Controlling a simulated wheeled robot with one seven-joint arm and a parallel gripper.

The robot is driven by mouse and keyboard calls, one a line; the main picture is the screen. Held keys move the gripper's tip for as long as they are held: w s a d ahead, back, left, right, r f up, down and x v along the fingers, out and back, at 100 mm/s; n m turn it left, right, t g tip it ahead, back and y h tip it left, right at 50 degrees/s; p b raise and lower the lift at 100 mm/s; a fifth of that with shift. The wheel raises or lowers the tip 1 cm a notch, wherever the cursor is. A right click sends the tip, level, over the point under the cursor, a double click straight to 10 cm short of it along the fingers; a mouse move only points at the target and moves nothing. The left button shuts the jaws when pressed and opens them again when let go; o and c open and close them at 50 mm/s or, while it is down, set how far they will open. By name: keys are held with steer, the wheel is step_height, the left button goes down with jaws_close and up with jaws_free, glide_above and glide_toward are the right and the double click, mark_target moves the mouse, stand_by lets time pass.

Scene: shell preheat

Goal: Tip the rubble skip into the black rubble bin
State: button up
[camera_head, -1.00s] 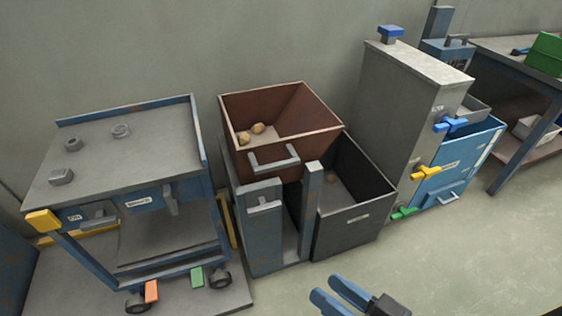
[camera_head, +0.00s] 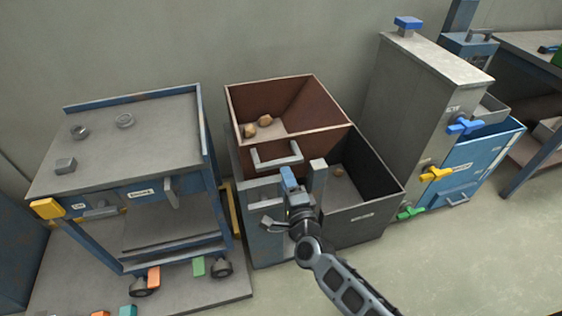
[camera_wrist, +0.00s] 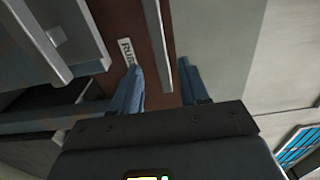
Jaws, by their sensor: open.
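The rubble skip (camera_head: 310,106) is a brown open-topped box, upright in its blue-grey frame, with a few tan lumps of rubble (camera_head: 257,126) inside. Its grey U-shaped handle (camera_head: 276,158) is on the front. My gripper (camera_head: 288,178) is just below and in front of the handle. In the wrist view my gripper (camera_wrist: 163,78) is open, and the grey handle bar (camera_wrist: 160,45) shows between its fingers. I cannot tell whether they touch. A partly hidden label (camera_wrist: 127,52) shows on the skip's brown front.
A grey-topped blue cart (camera_head: 130,150) stands at the left. A tall grey cabinet (camera_head: 415,110) with blue, yellow and green knobs stands right of the bin. The frame's upright post (camera_head: 318,178) is close beside my gripper. Open floor lies at the front right.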

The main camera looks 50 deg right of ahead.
mark_target(280, 166)
steer(key=x, duration=0.7)
jaws_close()
stand_by(0.4)
